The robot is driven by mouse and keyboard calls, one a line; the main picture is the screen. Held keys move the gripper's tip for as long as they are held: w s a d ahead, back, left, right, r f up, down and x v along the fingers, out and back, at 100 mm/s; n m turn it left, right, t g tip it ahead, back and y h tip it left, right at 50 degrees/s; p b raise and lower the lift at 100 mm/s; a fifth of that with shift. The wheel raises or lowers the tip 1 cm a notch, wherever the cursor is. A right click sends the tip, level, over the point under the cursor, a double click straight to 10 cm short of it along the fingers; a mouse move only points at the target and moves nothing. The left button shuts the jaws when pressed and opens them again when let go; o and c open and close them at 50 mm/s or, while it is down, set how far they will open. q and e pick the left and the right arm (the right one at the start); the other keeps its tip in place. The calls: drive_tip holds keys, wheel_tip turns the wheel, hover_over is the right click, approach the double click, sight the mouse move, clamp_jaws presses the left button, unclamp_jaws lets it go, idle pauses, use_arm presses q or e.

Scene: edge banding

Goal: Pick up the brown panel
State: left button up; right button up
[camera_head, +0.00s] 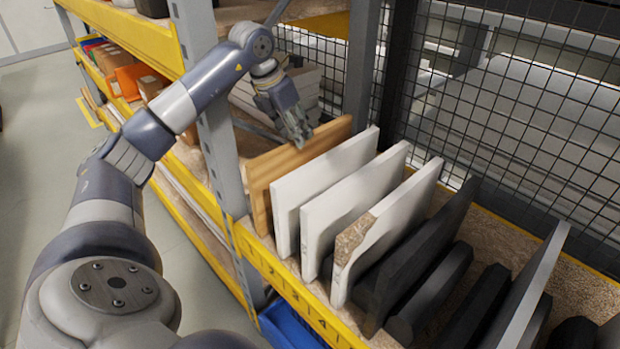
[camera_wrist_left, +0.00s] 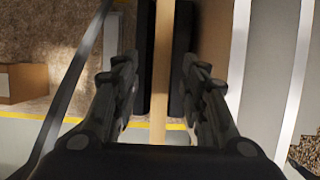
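The brown panel (camera_head: 285,167) stands upright in the rack in the head view, leftmost in a row of panels. My left gripper (camera_head: 299,136) is at its top edge, pointing down. In the left wrist view the edge of the brown panel (camera_wrist_left: 162,75) runs between the two dark finger pads of my left gripper (camera_wrist_left: 161,100). The pads lie close against both faces, with no clear gap, so the gripper looks shut on the panel. The panel's lower part rests behind the yellow shelf beam. My right gripper is not in view.
Several white panels (camera_head: 330,187) stand just right of the brown one, then dark panels (camera_head: 425,250). A grey rack post (camera_head: 221,160) stands close on the left. A wire mesh (camera_head: 530,130) closes the back. A yellow beam (camera_head: 290,290) runs along the front.

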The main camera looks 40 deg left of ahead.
sight(310, 151)
use_arm(q)
drive_tip(key=x, duration=0.5)
drive_tip(key=shift+p, duration=0.4)
drive_tip(key=w+f+p, duration=0.1)
drive_tip(key=w+f, duration=0.1)
drive_tip(key=f, duration=0.1)
drive_tip(key=shift+w+d+f+p, duration=0.2)
drive_tip(key=shift+w+f+p, duration=0.15)
drive_tip(key=shift+p, duration=0.05)
drive_tip(key=shift+w+f, duration=0.15)
drive_tip(key=shift+f, duration=0.25)
clamp_jaws()
drive_tip(key=shift+r, duration=0.2)
